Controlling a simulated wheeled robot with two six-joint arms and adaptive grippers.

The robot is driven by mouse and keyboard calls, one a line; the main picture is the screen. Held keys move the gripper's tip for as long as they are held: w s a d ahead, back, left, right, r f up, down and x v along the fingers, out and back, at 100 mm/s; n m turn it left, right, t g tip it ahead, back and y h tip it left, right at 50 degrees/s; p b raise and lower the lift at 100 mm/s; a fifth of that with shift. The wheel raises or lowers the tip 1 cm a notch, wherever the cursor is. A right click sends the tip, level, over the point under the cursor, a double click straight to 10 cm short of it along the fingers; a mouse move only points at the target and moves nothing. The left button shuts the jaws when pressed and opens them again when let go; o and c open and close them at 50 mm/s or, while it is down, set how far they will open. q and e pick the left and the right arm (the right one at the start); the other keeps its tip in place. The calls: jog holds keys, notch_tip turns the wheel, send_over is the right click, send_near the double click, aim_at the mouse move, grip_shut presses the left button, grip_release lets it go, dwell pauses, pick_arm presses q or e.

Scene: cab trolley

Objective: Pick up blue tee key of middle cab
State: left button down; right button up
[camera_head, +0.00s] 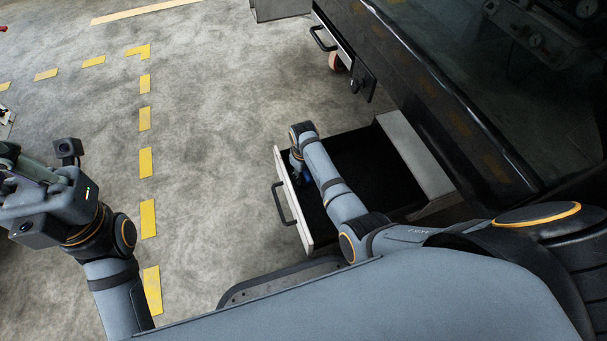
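An open drawer (395,150) with a black inside and a pale front (291,200) juts out from the dark cabinet. A small blue object (307,177), perhaps the blue tee key, shows in part inside the drawer near its front. My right arm reaches over the drawer, and my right gripper (299,168) points down into it, right at the blue object. Its fingertips are mostly hidden by the wrist and arm, so I cannot tell whether it grips. My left gripper (10,160) is at the far left edge, away from the drawer and partly cut off.
The dark cabinet (450,100) with a glossy top fills the upper right. The grey floor with yellow dashes (146,163) is clear on the left.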

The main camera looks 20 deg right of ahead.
grip_shut()
dwell(0.3)
